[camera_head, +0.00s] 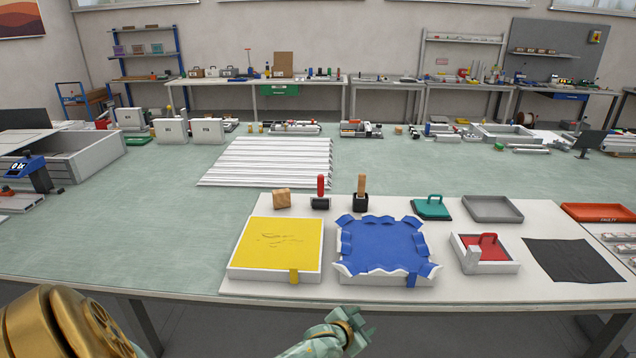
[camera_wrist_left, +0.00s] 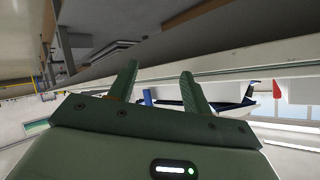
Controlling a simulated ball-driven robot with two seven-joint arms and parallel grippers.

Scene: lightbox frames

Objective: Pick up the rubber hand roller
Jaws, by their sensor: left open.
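Two upright-handled tools stand at the back of the white board. One has a red handle on a dark base (camera_head: 320,190); the other has a wooden handle in a black block (camera_head: 360,192). The red-handled one looks most like the rubber hand roller, but its roller is too small to make out surely. My left gripper (camera_head: 352,332) is low at the front, below the table edge and well apart from both tools. In the left wrist view my left gripper (camera_wrist_left: 160,85) is open with nothing between its fingers. My right gripper is not in view.
The white board (camera_head: 455,288) carries a yellow panel (camera_head: 278,245), a blue sheet in a frame (camera_head: 383,245), a wooden block (camera_head: 282,198), a green-handled plate (camera_head: 431,208) and a grey tray (camera_head: 492,208). White strips (camera_head: 270,160) lie behind. The table's left front is clear.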

